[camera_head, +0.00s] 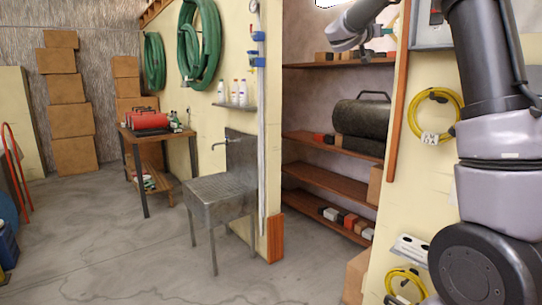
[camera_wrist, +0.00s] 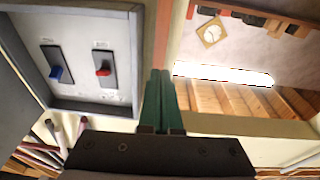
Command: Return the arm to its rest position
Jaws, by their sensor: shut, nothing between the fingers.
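My gripper (camera_wrist: 161,74) shows in the wrist view, its two green fingers pressed together with nothing between them. Beside it on the left is a grey-framed switch panel (camera_wrist: 92,108) with a blue switch (camera_wrist: 56,74) and a red switch (camera_wrist: 103,69). In the head view my arm (camera_head: 490,130) rises along the right edge and goes out of the top of the picture. Part of it shows again at the top, in front of the shelves.
A wall edge with an orange-brown post (camera_head: 397,120) stands left of my arm. A yellow cable coil (camera_head: 412,115) hangs beside it. Shelves (camera_head: 330,178) hold a black cylinder-shaped tank (camera_head: 362,116). A metal sink (camera_head: 219,190) stands left of them. The floor (camera_head: 130,255) in front is clear.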

